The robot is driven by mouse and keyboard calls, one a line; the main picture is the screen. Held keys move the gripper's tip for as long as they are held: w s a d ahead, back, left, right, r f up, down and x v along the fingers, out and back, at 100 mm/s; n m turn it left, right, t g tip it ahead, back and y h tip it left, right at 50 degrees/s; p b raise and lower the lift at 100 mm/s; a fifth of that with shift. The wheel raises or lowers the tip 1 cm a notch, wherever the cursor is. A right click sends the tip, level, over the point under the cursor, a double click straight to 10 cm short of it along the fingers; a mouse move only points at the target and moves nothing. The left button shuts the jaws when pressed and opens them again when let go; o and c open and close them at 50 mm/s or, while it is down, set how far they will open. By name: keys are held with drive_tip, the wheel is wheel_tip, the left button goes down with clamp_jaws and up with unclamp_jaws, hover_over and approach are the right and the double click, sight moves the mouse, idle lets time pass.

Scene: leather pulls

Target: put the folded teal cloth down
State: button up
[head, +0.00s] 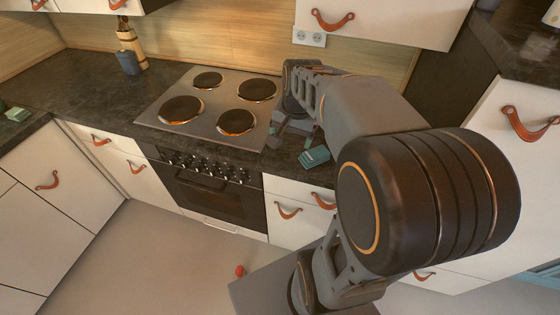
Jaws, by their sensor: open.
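The folded teal cloth (314,157) lies on the dark countertop to the right of the stove, close to the front edge. My gripper (291,136) is open just behind and to the left of the cloth, low over the counter. Its fingers look apart from the cloth and nothing shows between them. My arm hides the counter to the right of the cloth.
The stove's cooktop (222,104) with its round burners is left of my gripper. A dark blue cup (128,62) and a wooden utensil holder (132,42) stand at the back left. A green item (17,114) lies far left.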

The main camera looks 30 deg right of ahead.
drive_tip(key=s+a+n+t, duration=0.2)
drive_tip(key=s+a+n, duration=0.6)
drive_tip(key=n, duration=0.1)
drive_tip(key=shift+a+f+t, duration=0.15)
drive_tip(key=shift+a+t, duration=0.15)
drive_tip(key=shift+d, duration=0.15)
